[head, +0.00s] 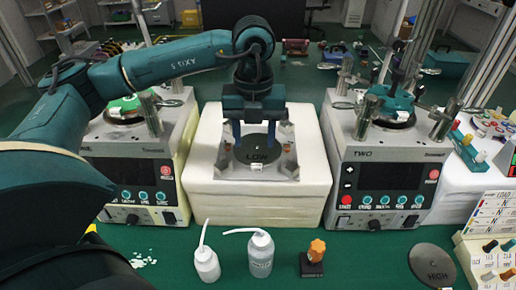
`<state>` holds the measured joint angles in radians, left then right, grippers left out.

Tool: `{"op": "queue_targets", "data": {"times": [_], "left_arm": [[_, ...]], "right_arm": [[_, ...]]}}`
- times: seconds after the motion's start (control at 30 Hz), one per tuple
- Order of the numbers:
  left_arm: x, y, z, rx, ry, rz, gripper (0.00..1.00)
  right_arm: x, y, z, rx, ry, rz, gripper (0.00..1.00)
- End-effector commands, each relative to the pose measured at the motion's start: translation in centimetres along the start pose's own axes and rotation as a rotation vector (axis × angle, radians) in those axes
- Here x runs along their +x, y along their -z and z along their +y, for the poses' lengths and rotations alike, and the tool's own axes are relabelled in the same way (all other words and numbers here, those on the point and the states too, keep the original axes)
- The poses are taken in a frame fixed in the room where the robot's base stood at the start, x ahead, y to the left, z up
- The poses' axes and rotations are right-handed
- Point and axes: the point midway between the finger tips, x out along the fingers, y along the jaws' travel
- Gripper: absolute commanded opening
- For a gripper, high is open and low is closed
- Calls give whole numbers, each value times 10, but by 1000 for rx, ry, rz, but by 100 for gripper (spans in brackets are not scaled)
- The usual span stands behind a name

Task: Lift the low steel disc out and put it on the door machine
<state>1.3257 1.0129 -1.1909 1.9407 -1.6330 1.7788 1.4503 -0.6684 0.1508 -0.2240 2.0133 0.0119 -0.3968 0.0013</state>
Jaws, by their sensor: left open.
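The low steel disc (258,156), dark and marked LOW, lies flat in a grey holder (289,166) on the white block (312,190) in the middle. My left gripper (254,145) points down over the disc, its two fingers apart near the disc's sides. I cannot tell whether the fingers touch it. Two lapping machines flank the block: one at the left (160,172) with a green top, partly behind my arm, and one at the right marked TWO (378,155). I cannot tell which is the door machine. My right gripper is out of view.
A second dark disc marked HIGH (432,266) lies at the front right. Two white bottles (206,265) (261,256) and an orange-topped item (314,262) stand in front of the block. A labelled rack (490,248) is at the right edge.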

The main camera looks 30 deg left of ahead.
Motion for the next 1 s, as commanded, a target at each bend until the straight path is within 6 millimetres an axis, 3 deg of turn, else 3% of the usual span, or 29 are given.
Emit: {"op": "queue_targets", "data": {"times": [0.1, 0.37, 0.63, 0.93, 1.0], "left_arm": [[18, 0, 0, 2, -1, 2, 49], [37, -1, -2, 3, 1, 3, 49], [76, -4, -4, 2, 1, 4, 49], [82, -4, -4, 3, 3, 1, 49], [82, -4, -4, 3, 3, 1, 44]], "right_arm": [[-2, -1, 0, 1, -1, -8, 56], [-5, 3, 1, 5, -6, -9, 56], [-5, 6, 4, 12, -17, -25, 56], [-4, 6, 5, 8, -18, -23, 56], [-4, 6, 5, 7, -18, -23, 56]]}}
